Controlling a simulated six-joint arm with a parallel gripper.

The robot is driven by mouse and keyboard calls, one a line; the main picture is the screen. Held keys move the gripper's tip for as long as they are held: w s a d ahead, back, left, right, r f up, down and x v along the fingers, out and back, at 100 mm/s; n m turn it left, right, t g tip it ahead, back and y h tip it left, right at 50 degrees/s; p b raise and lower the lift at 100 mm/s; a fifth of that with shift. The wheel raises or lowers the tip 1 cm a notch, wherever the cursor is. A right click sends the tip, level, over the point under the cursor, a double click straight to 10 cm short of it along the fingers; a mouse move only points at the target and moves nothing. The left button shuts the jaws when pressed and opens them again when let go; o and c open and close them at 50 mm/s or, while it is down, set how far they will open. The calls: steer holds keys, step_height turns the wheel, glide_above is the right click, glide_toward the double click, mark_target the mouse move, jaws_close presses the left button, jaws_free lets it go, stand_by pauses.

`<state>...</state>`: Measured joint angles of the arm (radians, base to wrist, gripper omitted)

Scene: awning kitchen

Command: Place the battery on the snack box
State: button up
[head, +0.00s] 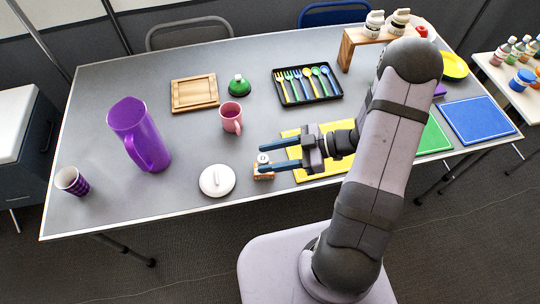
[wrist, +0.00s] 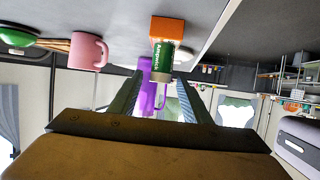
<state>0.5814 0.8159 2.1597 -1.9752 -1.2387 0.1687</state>
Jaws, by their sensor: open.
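The snack box (wrist: 168,27) is a small orange box on the table near its front edge; it also shows in the head view (head: 263,174), partly behind a finger. The battery (wrist: 162,58), a green and dark cylinder with white lettering, stands upright on the snack box in the inverted wrist view. Its pale top shows between my fingers in the head view (head: 263,158). My gripper (head: 259,158) is open, level and pointing left, with one finger on each side of the battery. In the wrist view, gaps show between the battery and both fingers (wrist: 159,76).
A white round lid (head: 217,181) lies just left of the snack box. A pink mug (head: 231,118) stands behind it, and a purple pitcher (head: 140,135) farther left. A yellow mat (head: 312,172) lies under my gripper. Bare table lies between pitcher and lid.

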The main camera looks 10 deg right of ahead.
steer(key=b+v, duration=0.1)
steer(key=v, duration=1.1)
steer(key=w+d+r+m+t+h, duration=0.1)
steer(key=w+d+m+t+h, duration=0.25)
steer(key=w+h, duration=0.35)
steer(key=w+d+r+m+t+h, duration=0.1)
steer(key=w+d+m+t+h, duration=0.25)
steer(key=w, duration=0.55)
steer(key=s+a+f+m+g+h, duration=0.1)
steer(key=s+a+m+g, duration=0.3)
steer(key=s, duration=0.8)
steer(key=s+a+f+m+g+h, duration=0.1)
steer(key=s+a+m+g, duration=0.3)
steer(key=s+a, duration=0.5)
steer(key=s+g, duration=0.2)
steer(key=s, duration=0.1)
steer(key=shift+f, duration=0.25)
steer(key=shift+s+h, duration=0.1)
steer(key=shift+h, duration=0.15)
step_height(320, 180, up, 8)
steer(key=p, duration=0.8)
